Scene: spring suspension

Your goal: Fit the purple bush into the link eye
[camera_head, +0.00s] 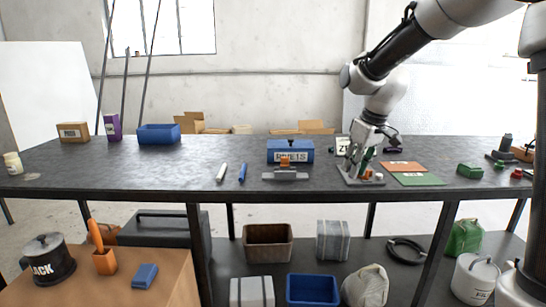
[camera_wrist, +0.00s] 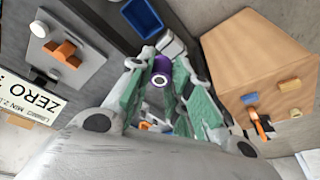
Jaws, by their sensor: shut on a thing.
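My gripper (camera_head: 366,160) is low over the right part of the dark table, just behind or above a grey fixture plate (camera_head: 350,180) with an orange block on it. In the wrist view my gripper (camera_wrist: 160,80) has its green-padded fingers closed on the purple bush (camera_wrist: 161,64), whose round end with a pale ring and dark bore faces the camera. The fixture plate (camera_wrist: 88,62) also shows there, to the left of the bush, with the orange block (camera_wrist: 62,52) and a pale round stub (camera_wrist: 39,29). I cannot make out the link eye clearly. The bush is apart from the orange block.
A ZERO sign (camera_wrist: 32,100) stands close by. Left of the fixture are a blue box (camera_head: 290,151) and another grey plate (camera_head: 285,177) with an orange part. Orange and green mats (camera_head: 418,180) lie to the right. The table's middle left is mostly clear.

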